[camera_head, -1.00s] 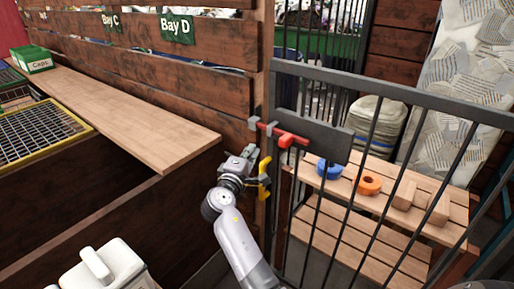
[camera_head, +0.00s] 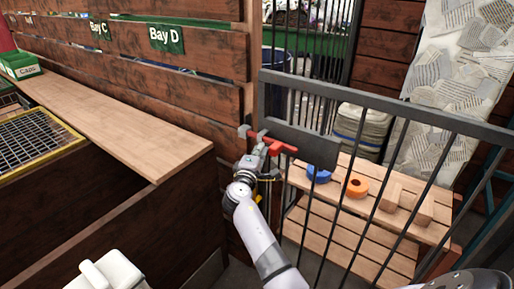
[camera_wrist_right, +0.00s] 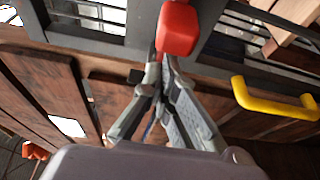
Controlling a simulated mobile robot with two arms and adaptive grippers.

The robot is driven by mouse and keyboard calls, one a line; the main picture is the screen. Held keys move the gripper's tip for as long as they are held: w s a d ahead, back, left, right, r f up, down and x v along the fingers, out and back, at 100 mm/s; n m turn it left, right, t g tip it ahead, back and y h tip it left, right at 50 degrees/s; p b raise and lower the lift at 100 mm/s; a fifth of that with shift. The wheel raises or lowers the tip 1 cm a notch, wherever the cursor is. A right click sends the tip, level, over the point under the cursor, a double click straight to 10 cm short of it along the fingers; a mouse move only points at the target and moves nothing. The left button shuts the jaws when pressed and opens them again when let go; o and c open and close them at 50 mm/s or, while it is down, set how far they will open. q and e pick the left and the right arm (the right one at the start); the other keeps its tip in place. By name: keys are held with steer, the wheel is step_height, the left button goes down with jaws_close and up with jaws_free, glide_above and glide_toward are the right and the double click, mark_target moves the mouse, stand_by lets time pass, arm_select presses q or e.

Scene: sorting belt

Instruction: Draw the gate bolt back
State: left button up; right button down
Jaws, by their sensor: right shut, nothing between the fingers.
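The red gate bolt (camera_head: 281,146) lies across the gap between the wooden post and the dark plate (camera_head: 302,145) on the barred gate (camera_head: 385,108). Its red knob (camera_wrist_right: 179,30) fills the top middle of the right wrist view. My right gripper (camera_head: 262,149) is at the bolt, just left of the knob in the head view, and hides part of the rod. Its fingers are shut and empty, with the tips close by the knob; I cannot tell whether they touch it. A yellow handle (camera_wrist_right: 275,98) is right of the fingers in the wrist view.
Behind the gate, a slatted shelf (camera_head: 345,205) holds a blue ring (camera_head: 319,175), an orange ring (camera_head: 357,187) and wooden blocks (camera_head: 407,201). A wooden counter (camera_head: 120,120) runs along the left, beside the plank wall with the Bay D sign (camera_head: 167,39).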

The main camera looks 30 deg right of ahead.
mark_target(281, 149)
steer(key=s, duration=0.2)
steer(key=s+d+p, duration=0.1)
steer(key=s, duration=0.1)
steer(key=s+d+p, duration=0.1)
steer(key=s, duration=0.1)
steer(key=shift+d, duration=0.35)
